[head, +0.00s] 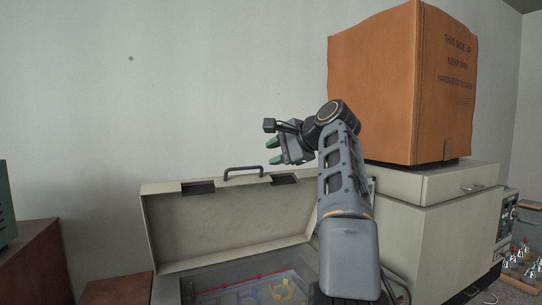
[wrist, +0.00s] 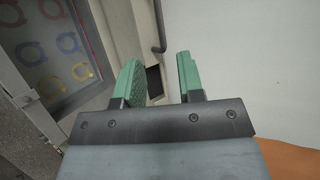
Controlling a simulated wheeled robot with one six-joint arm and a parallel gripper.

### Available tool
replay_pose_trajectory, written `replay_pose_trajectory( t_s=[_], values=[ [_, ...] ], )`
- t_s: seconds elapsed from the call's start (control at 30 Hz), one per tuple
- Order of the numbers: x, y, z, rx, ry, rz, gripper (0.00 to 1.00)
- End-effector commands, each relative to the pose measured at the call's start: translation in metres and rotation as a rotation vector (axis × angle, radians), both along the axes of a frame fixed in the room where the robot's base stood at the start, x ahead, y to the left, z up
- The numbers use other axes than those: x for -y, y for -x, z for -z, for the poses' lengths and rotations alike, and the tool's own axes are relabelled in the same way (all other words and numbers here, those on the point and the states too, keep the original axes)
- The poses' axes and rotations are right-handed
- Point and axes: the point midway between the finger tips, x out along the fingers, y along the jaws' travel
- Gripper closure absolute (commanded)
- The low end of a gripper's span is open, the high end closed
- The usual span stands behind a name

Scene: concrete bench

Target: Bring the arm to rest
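My gripper (head: 273,151) is raised in front of the pale wall in the head view, above the open lid of a case. Its two green fingers point to the left. In the wrist view the green fingers of my gripper (wrist: 163,80) stand apart with a gap between them. Nothing is held between them.
An open grey case (head: 160,222) with a handle on its lid lies below my gripper. Coloured ring shapes (head: 283,289) show inside it. A large cardboard box (head: 385,90) stands on a beige cabinet (head: 440,225) at the right. The wall area left of my gripper is free.

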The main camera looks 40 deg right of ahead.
Motion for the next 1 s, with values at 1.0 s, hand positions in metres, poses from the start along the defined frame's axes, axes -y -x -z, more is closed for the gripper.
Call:
replay_pose_trajectory(
  t_s=[1.0],
  values=[
    [0.043, -0.017, 0.135, -0.217, 0.424, -0.039, 0.65]
  ],
)
